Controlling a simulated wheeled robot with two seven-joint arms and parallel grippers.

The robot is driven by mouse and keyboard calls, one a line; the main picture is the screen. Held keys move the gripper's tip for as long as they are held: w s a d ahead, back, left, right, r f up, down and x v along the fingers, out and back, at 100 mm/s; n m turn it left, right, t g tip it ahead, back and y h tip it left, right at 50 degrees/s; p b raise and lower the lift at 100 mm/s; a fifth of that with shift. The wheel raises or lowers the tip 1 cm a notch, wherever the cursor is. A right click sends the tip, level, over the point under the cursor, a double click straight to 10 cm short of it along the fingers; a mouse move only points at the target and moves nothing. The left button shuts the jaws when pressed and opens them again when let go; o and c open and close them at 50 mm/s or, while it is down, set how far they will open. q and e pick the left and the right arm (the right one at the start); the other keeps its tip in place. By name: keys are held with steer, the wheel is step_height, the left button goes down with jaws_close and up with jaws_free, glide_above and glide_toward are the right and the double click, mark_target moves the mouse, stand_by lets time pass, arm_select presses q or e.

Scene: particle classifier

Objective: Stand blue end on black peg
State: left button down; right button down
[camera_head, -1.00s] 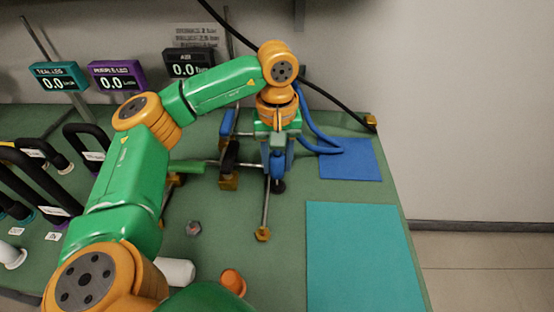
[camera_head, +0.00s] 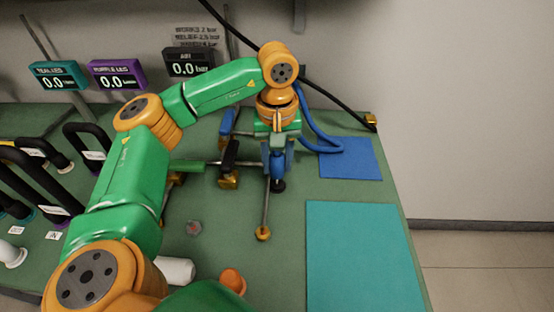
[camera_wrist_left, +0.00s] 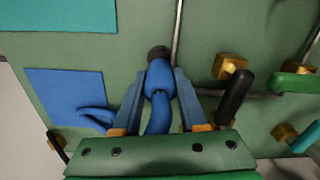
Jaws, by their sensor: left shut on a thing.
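My left gripper (camera_head: 277,172) is shut on the blue end (camera_wrist_left: 158,78) of a blue hose, at the back middle of the green bench. In the left wrist view the blue end lies between the two fingers (camera_wrist_left: 158,88). The black peg (camera_head: 278,186) shows just below the fingertips in the head view. In the left wrist view the black peg (camera_wrist_left: 157,52) shows directly beyond the blue end's tip. They overlap in both views; I cannot tell whether the end is seated on it. My right gripper is out of view.
A blue mat (camera_head: 350,160) and a teal mat (camera_head: 362,255) lie at the right. A metal rod with a brass foot (camera_head: 263,234) runs close to the peg. A black handle (camera_head: 229,155) stands left of the gripper. Black hoses fill the left side.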

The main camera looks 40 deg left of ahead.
mark_target(277, 153)
arm_select(q)
steer(key=shift+f+b, duration=1.2)
steer(key=shift+f, duration=0.45)
steer(key=shift+c, duration=1.9)
jaws_free()
step_height(277, 153, up, 7)
steer(key=shift+r+p, duration=0.15)
steer(key=shift+p, duration=0.5)
